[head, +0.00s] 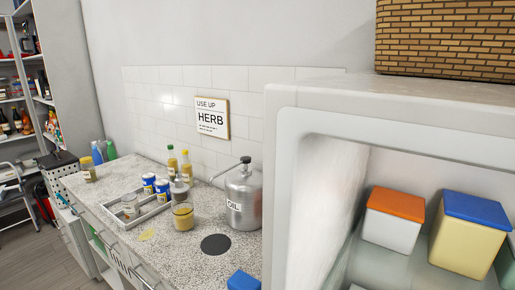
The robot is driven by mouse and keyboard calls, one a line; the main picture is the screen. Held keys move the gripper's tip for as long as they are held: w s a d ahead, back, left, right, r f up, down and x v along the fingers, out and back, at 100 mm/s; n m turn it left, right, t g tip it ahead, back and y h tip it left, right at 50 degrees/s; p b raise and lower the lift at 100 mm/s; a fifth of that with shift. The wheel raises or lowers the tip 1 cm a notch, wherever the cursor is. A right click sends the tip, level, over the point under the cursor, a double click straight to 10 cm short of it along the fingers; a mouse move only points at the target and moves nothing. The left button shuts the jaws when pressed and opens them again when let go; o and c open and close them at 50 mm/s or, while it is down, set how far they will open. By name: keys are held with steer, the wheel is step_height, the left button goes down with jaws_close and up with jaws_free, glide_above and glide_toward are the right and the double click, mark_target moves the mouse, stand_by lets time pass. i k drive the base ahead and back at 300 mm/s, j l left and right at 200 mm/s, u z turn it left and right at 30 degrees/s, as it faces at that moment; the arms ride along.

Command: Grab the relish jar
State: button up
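No label that I can read says relish, so I cannot tell which container is the relish jar. A small jar with a yellow-brown lid (89,169) stands upright at the far left of the counter. A clear jar (130,206) stands in the grey divided tray (149,214). A round glass container with yellow contents (183,217) stands on the counter at the tray's right end, close to the tray. My gripper is not in view.
The speckled counter (190,250) also holds blue-and-white cans (162,189), bottles (186,167), a metal oil can (244,198) and a dark round mat (215,244). An open white cabinet (285,150) with lidded boxes (393,220) fills the right. Shelves (60,60) stand at left.

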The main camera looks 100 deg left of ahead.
mark_target(88, 165)
steer(key=u, duration=2.05)
